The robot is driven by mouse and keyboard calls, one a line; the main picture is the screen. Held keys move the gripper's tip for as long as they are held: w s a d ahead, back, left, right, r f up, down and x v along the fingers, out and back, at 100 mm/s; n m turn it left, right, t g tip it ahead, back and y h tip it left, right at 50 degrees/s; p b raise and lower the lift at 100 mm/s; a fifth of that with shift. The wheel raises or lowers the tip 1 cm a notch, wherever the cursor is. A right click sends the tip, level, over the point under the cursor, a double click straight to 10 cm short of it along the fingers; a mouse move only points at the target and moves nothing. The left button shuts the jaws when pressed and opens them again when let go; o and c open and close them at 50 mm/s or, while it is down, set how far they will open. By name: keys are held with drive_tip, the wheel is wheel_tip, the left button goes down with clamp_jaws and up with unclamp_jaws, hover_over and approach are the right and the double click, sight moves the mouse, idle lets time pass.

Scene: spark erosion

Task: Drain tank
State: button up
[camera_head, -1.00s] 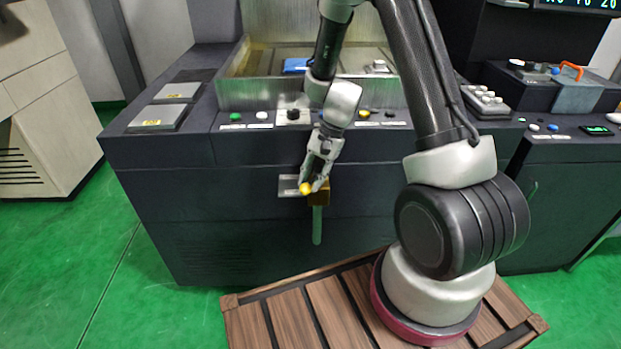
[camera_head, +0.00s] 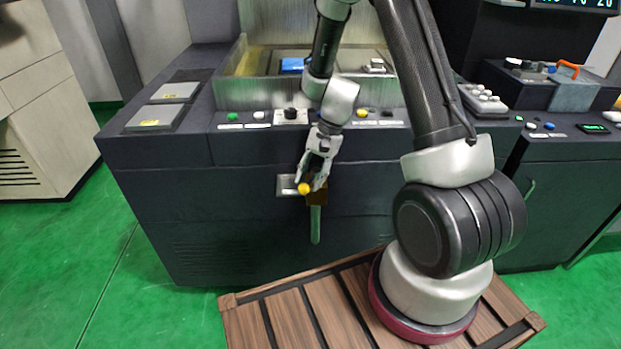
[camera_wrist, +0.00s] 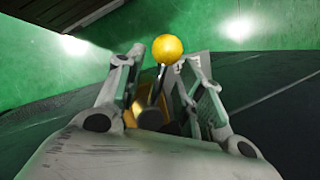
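The drain valve on the machine's front has a yellow ball knob (camera_head: 304,188) on a dark lever, a brass body (camera_head: 318,198) and a green pipe (camera_head: 315,226) hanging below. My gripper (camera_head: 312,180) is at the valve, pointing down. In the wrist view the knob (camera_wrist: 167,48) and its lever lie between the two fingers of my gripper (camera_wrist: 168,62). The fingers are open, with a gap on each side of the knob. The brass body is partly hidden behind the fingers. The metal-walled tank (camera_head: 228,95) is above; its liquid level cannot be told.
A control strip with a green button (camera_head: 232,117), a black knob (camera_head: 291,113) and a yellow button (camera_head: 362,113) runs above the valve. A wooden slatted platform (camera_head: 297,312) lies in front. A second console (camera_head: 560,150) stands at right. Green floor at left is clear.

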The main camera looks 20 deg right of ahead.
drive_tip(key=v, duration=1.1)
drive_tip(key=shift+r, duration=0.3)
drive_tip(key=shift+d, duration=0.1)
